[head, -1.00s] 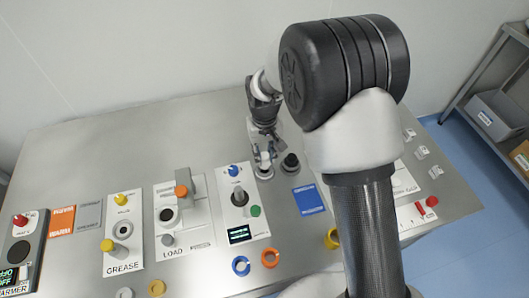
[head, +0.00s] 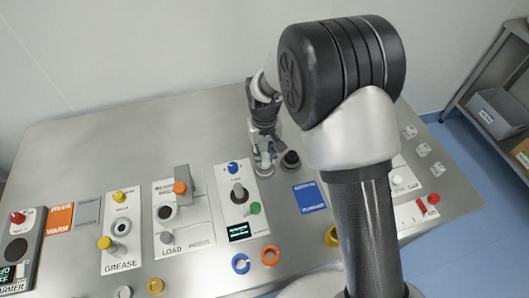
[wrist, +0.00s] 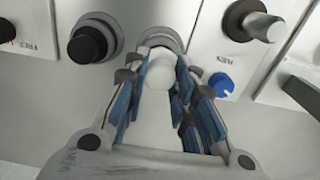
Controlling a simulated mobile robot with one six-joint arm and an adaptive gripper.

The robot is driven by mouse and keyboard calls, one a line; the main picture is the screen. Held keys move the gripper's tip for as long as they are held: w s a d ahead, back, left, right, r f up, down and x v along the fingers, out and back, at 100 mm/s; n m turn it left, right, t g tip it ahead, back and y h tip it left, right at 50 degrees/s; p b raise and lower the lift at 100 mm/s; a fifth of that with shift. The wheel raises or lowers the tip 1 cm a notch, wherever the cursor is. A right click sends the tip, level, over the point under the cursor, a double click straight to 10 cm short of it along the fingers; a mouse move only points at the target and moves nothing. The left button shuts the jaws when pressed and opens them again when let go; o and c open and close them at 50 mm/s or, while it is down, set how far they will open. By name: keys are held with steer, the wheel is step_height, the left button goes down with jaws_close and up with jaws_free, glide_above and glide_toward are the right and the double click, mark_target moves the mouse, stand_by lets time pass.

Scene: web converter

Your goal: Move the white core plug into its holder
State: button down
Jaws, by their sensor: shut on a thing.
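The white core plug (wrist: 160,72) is between the blue-padded fingers of my gripper (wrist: 158,90) in the wrist view. My gripper is shut on it. A round grey holder ring (wrist: 160,40) shows just beyond the plug, partly covered by it and the fingers. I cannot tell how deep the plug sits in the ring. In the head view my gripper (head: 264,160) points down at the back of the table, low over the surface, just left of a black plug in its holder (head: 290,160).
The black plug (wrist: 88,44) stands close beside my gripper. A panel with a blue knob (head: 233,168), grey knob and green button is to the front left. A blue pad (head: 309,198) lies to the front right. The table behind my gripper is clear.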

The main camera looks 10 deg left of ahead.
steer(key=shift+f+b, duration=0.65)
steer(key=shift+f, duration=0.55)
stand_by(0.4)
steer(key=c, duration=1.2)
jaws_free()
steer(key=shift+c, duration=0.2)
step_height(320, 180, up, 12)
